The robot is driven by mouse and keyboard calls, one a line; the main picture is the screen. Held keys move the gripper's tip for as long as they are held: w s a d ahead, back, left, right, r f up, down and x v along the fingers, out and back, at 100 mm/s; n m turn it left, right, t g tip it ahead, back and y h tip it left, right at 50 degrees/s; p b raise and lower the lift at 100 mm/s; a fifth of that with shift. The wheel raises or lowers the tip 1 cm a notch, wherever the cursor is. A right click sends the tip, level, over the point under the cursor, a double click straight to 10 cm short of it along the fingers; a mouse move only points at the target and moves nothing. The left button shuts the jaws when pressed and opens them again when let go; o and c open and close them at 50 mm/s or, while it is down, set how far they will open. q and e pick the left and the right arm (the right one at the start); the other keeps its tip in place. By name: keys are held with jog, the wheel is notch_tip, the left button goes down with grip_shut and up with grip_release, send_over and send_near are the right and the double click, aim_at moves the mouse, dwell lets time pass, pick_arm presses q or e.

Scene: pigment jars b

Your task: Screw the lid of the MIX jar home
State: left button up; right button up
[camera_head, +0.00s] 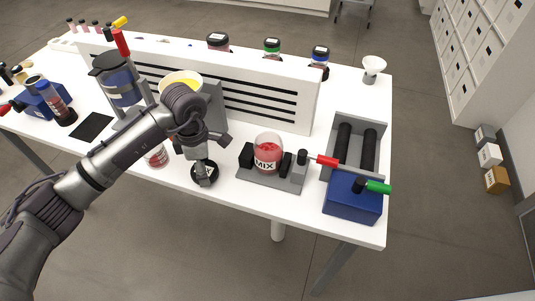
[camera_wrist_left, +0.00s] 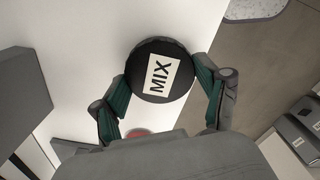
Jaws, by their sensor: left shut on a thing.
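The MIX jar (camera_head: 268,156) is clear glass with red contents and stands lidless in a grey clamp fixture (camera_head: 270,183) near the table's front edge. My left gripper (camera_head: 205,168) is left of the jar, apart from it. It is shut on the black MIX lid (camera_head: 207,181), which also shows in the left wrist view (camera_wrist_left: 150,88), its label facing the camera and a finger on each side. I cannot tell whether the lid touches the table. My right gripper is not in view.
A red-handled screw (camera_head: 326,160) sits at the fixture's right side. Right of it is a blue roller machine (camera_head: 352,198) with a green handle (camera_head: 378,187). A white slotted panel (camera_head: 270,92) stands behind the jar. Another jar (camera_head: 156,156) stands left of my gripper.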

pick_arm(q)
jog(key=shift+r+p, duration=0.95)
jog(key=shift+r, duration=1.15)
